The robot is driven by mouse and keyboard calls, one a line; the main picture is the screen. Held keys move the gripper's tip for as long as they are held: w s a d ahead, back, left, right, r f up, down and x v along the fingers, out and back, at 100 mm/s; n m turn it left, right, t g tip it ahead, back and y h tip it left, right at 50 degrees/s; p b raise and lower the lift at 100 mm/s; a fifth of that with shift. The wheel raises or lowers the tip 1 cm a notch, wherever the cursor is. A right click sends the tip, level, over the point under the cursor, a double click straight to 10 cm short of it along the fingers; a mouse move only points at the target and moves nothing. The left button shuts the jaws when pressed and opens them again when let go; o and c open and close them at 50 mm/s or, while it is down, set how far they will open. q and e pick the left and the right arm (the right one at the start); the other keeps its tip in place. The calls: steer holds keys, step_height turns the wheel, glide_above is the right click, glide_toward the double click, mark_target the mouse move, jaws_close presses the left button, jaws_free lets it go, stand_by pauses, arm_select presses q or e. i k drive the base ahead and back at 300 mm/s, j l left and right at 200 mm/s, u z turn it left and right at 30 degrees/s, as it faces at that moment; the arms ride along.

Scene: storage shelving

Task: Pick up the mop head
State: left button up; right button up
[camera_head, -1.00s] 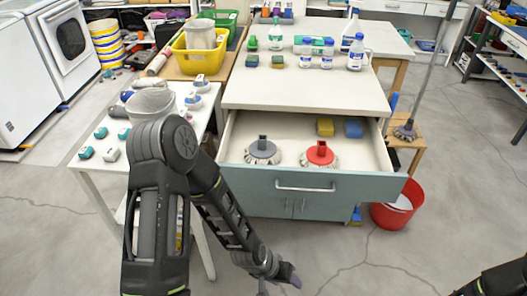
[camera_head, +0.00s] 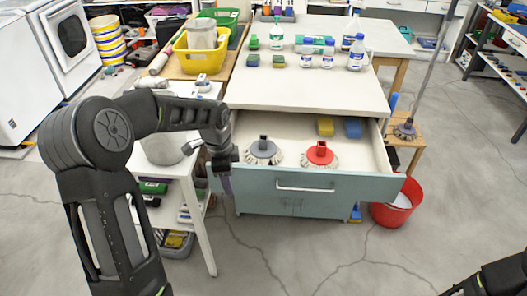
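Two mop heads lie in the open drawer (camera_head: 290,184): a grey one (camera_head: 263,151) on the left and a red one (camera_head: 319,154) to its right. Each has a square socket on top and a pale fringe. My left gripper (camera_head: 226,178) hangs at the drawer's left front corner, just left of the grey mop head and apart from it. Its fingers point down and are seen too edge-on to tell whether they are open. Of my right arm only a dark part shows at the bottom right corner; its gripper is out of view.
A yellow sponge (camera_head: 325,126) and a blue sponge (camera_head: 354,128) lie at the drawer's back right. Bottles and sponges stand on the cabinet top (camera_head: 300,88). A white side table (camera_head: 205,152) stands left, partly behind my arm. A red bucket (camera_head: 397,207) is at right.

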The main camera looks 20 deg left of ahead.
mark_target(261, 150)
steer(key=i, duration=1)
